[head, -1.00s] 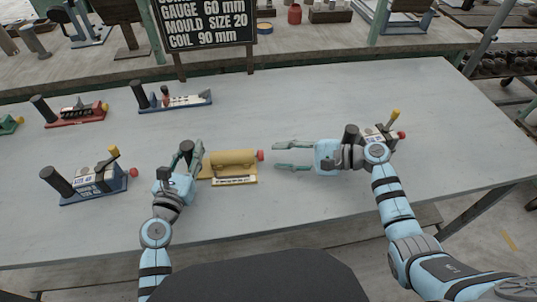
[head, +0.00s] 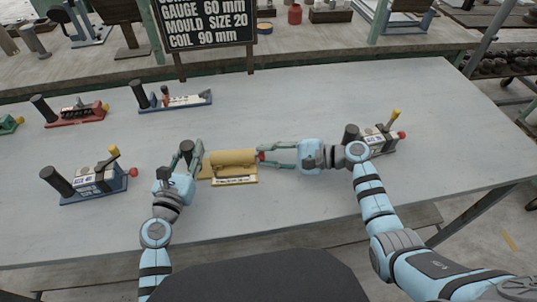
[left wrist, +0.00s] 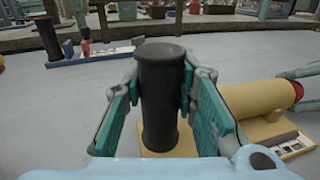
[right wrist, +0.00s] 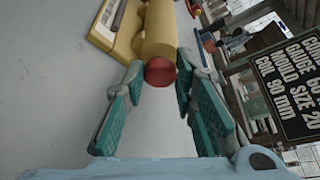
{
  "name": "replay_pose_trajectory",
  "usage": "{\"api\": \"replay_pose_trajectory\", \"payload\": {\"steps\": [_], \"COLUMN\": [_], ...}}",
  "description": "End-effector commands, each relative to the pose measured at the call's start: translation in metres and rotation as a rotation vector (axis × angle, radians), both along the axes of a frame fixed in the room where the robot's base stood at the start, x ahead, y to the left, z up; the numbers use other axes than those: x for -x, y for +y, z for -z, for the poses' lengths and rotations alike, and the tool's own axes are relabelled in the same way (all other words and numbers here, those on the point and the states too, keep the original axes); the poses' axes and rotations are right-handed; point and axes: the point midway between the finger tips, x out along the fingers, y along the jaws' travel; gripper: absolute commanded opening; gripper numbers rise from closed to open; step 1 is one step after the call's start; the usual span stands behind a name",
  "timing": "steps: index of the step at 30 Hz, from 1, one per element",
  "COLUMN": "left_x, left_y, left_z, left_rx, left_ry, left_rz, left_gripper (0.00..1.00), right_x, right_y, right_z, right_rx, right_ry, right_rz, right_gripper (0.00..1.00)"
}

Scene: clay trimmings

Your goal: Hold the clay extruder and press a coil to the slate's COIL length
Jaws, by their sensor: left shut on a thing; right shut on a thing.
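The yellow clay extruder (head: 232,160) lies on the grey table, its barrel level, with a white scale strip (head: 234,181) along its front. My left gripper (head: 190,150) is shut on the extruder's upright black handle (left wrist: 162,95) at its left end. My right gripper (head: 265,154) is shut on the red knob (right wrist: 160,71) at the barrel's right end. The right wrist view shows the fingertips on either side of this knob. The slate (head: 208,22) reads GAUGE 60 mm, MOULD SIZE 20, COIL 90 mm. I cannot make out a coil.
A blue-based device (head: 85,184) stands at the left and a similar one (head: 378,138) right of my right gripper. A red-based device (head: 75,112) and another blue one (head: 175,101) stand further back. The table's middle back is clear.

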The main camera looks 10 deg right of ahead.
Motion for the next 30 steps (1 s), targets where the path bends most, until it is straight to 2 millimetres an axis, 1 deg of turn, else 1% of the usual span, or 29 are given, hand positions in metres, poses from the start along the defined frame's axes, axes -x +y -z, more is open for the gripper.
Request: {"api": "replay_pose_trajectory", "payload": {"steps": [5,6,7,15,17,19,23,27,30], "left_x": [0.000,0.000,0.000,0.000,0.000,0.000,0.000,0.000,0.000], "left_y": [0.000,0.000,0.000,0.000,0.000,0.000,0.001,0.001,0.000], "left_z": [0.001,0.001,0.001,0.001,0.001,0.001,0.001,0.001,0.001], "left_rx": [-0.002,-0.002,-0.002,-0.002,-0.002,-0.002,-0.002,-0.002,-0.002], "left_ry": [0.002,0.002,0.002,0.002,0.002,0.002,0.002,0.002,0.002], "left_rz": [-0.001,-0.001,-0.001,0.000,0.000,-0.001,-0.001,-0.001,0.000], "left_gripper": [0.00,0.00,0.00,0.00,0.00,0.00,0.00,0.00,0.00], "right_x": [0.000,0.000,0.000,0.000,0.001,0.004,0.016,0.031,0.039], "right_y": [0.000,0.000,0.000,0.000,-0.003,-0.010,-0.038,-0.074,-0.094], "right_z": [0.000,0.000,0.000,0.000,0.000,-0.002,-0.009,-0.018,-0.024], "right_rx": [0.001,0.001,0.001,0.000,0.001,0.002,0.005,0.005,0.004], "right_ry": [0.000,0.000,0.000,0.000,0.000,-0.001,0.000,0.000,0.001], "right_rz": [0.001,0.001,0.001,0.000,0.000,0.001,0.001,0.001,0.000], "right_gripper": [0.00,0.32,0.34,0.34,0.34,0.34,0.34,0.34,0.34]}}
